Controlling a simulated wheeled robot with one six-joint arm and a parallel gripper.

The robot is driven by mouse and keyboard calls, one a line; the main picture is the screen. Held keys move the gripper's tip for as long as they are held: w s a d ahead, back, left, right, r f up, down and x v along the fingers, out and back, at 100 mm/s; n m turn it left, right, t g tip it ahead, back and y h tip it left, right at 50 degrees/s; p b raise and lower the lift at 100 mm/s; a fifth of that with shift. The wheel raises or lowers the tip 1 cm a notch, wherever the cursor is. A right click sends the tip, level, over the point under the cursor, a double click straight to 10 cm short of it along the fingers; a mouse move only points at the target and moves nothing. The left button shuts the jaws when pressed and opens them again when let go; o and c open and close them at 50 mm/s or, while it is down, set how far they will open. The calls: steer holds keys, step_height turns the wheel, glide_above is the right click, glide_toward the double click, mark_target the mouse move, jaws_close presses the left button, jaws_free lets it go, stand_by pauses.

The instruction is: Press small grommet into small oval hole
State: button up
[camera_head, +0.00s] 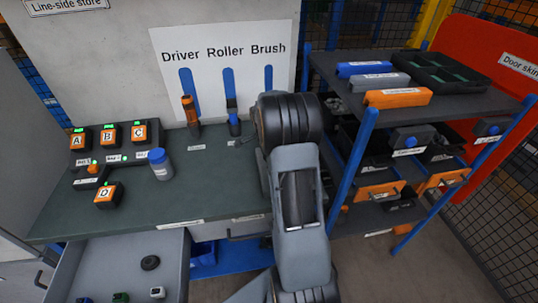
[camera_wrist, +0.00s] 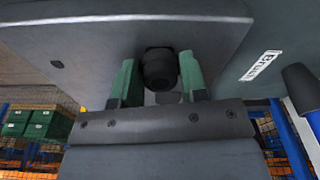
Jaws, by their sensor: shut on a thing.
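My gripper (camera_wrist: 159,84) has green fingers and shows in the wrist view. It is shut on a short black round piece that looks like the small grommet (camera_wrist: 158,68). The piece sits between the fingers, close to a grey panel (camera_wrist: 90,45). I cannot tell whether it touches that panel. In the head view my arm hides the gripper and the held piece.
An open drawer (camera_head: 115,260) at lower left holds a black ring (camera_head: 150,262) and small parts. The bench (camera_head: 125,205) bears lettered boxes and a blue-capped jar (camera_head: 160,164). A shelf rack (camera_head: 330,65) and a red door panel (camera_head: 480,60) stand right.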

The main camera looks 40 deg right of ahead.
steer(key=o, duration=1.1)
step_height(320, 180, up, 14)
steer(key=a, duration=0.1)
steer(key=shift+w+a+f+b, duration=0.15)
steer(key=shift+w+a+b, duration=0.1)
steer(key=shift+a+b, duration=0.1)
steer(key=shift+c, duration=0.4)
